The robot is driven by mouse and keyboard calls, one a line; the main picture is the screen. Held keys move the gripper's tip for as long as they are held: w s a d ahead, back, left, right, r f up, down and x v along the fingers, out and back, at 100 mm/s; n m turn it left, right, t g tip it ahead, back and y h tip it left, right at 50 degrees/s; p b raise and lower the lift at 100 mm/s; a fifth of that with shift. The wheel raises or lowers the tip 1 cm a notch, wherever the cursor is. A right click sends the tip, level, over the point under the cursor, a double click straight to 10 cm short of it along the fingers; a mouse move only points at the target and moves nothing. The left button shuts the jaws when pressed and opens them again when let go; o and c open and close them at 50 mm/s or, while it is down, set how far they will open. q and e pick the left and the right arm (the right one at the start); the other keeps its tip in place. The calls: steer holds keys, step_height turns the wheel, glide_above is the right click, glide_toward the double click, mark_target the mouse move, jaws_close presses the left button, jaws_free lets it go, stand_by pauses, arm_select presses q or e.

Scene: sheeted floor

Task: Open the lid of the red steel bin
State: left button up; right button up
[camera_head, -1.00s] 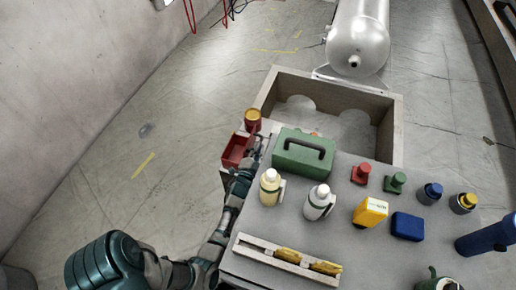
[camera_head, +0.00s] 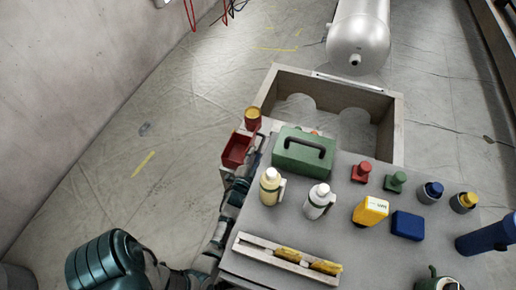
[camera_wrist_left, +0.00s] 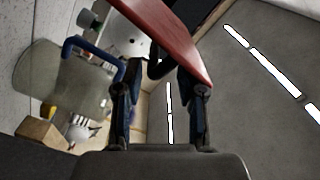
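The red steel bin (camera_head: 237,150) sits at the left edge of the grey worktop in the head view. It looks like a small open-topped box there, and I cannot tell where its lid lies. My left gripper (camera_head: 253,160) is close against the bin's right side, partly lost among dark parts. In the left wrist view the two fingers (camera_wrist_left: 160,100) stand apart with a gap between them. A red panel (camera_wrist_left: 165,35), apparently part of the bin, spans just beyond the fingertips; whether they touch it is unclear. My right gripper is out of view.
A green toolbox (camera_head: 303,152) stands right of the bin. A red can with a yellow top (camera_head: 252,118) stands just behind the bin. Two bottles (camera_head: 270,186) and several small items stand on the worktop.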

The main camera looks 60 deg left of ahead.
arm_select(q)
steer(key=v, duration=0.7)
steer(key=shift+s+d, duration=0.25)
steer(key=shift+d, duration=0.05)
